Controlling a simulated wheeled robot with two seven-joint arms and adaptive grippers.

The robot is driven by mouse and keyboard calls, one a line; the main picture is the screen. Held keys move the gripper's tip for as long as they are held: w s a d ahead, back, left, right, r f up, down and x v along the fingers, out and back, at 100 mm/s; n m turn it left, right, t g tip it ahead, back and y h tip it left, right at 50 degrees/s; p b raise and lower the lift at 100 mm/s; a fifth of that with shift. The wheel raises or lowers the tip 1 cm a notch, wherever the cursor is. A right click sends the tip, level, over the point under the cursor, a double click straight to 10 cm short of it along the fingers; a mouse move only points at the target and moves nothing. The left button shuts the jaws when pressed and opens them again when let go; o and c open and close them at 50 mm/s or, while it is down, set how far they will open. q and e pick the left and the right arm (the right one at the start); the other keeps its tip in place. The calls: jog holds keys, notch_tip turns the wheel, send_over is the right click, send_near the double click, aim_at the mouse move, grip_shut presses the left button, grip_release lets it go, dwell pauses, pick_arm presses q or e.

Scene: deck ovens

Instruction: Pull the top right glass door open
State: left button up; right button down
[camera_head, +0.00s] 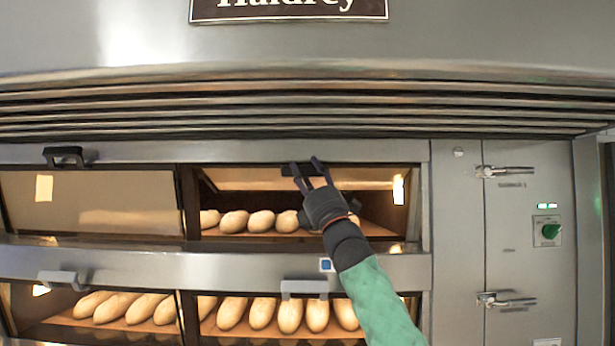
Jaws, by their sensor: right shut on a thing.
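The top right glass door (240,179) of the oven shows as a narrow, foreshortened tan pane under the upper frame, and it looks swung inward at the top of its opening. Its dark handle (288,171) is at the upper middle of this opening. My right gripper (306,164) reaches up from the lower right and is shut on this handle, its fingers hiding part of it. Below the pane, bread loaves (262,221) are visible inside the deck. My left gripper is not in view.
The top left door (95,205) is shut, with a black handle (65,156) above it. A lower deck (75,330) holds several loaves behind doors with grey handles. At the right is a steel panel (530,235) with two latches and a green knob (551,231).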

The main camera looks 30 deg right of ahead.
jog(key=c, duration=1.1)
grip_release()
jog(key=o, duration=0.4)
jog(key=shift+o, duration=0.2)
jog(key=shift+f, duration=0.1)
jog(key=v, duration=1.1)
jog(key=shift+s+f, duration=0.25)
jog(key=shift+s, duration=0.05)
jog(key=shift+c, duration=0.3)
